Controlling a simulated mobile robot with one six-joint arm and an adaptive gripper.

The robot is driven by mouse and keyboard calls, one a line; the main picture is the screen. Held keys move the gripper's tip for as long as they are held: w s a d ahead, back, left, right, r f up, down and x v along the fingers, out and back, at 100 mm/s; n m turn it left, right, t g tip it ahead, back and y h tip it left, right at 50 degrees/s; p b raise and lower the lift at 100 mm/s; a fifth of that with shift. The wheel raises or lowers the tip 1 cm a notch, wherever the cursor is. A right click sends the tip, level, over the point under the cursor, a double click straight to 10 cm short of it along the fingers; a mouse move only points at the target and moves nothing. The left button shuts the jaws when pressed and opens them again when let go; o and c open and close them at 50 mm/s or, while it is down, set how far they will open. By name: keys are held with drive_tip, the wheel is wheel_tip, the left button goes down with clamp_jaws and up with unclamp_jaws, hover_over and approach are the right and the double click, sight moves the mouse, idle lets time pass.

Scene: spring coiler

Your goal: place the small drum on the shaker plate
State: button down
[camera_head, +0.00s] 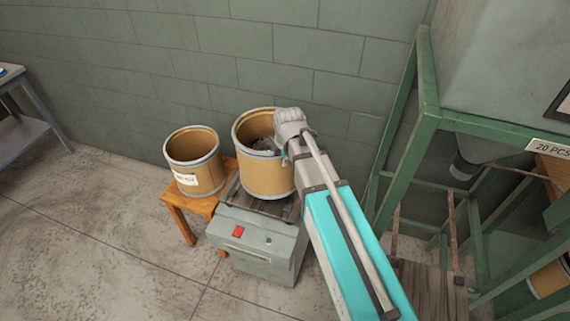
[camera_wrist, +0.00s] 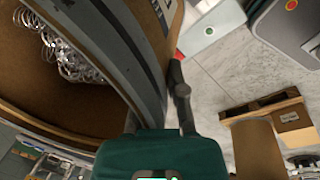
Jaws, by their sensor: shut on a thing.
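A tan drum (camera_head: 262,178) with grey metal bands stands upright over the dark slatted shaker plate (camera_head: 284,212) on top of a grey machine. Coiled metal springs (camera_wrist: 78,62) lie inside it in the wrist view. I cannot tell if its base fully touches the plate. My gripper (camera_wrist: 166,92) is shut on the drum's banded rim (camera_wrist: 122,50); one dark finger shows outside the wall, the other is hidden. In the head view my wrist covers the drum's right rim and hides the fingertips.
A second tan drum (camera_head: 194,160) with a white label stands on a wooden stool (camera_head: 178,208) just left. The machine (camera_head: 255,240) has a red switch and a green light. A green frame (camera_head: 428,125) stands close on the right. A block wall is behind; the floor at front left is clear.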

drive_tip(key=shift+w+a+f+b, duration=0.25)
drive_tip(key=shift+w+f+b, duration=0.65)
drive_tip(key=shift+f, duration=0.2)
drive_tip(key=shift+w+a+f+b, duration=0.1)
drive_tip(key=shift+w+f+b, duration=0.4)
drive_tip(key=shift+f+b, duration=1.45)
drive_tip(key=shift+f, duration=0.05)
drive_tip(key=c, duration=0.7)
unclamp_jaws()
drive_tip(key=shift+s, duration=0.1)
drive_tip(key=shift+r, duration=0.1)
wheel_tip(320, 180, up, 12)
drive_tip(key=s+d+p, duration=0.1)
drive_tip(key=s+p, duration=0.1)
drive_tip(key=p, duration=1)
drive_tip(key=shift+f, duration=0.2)
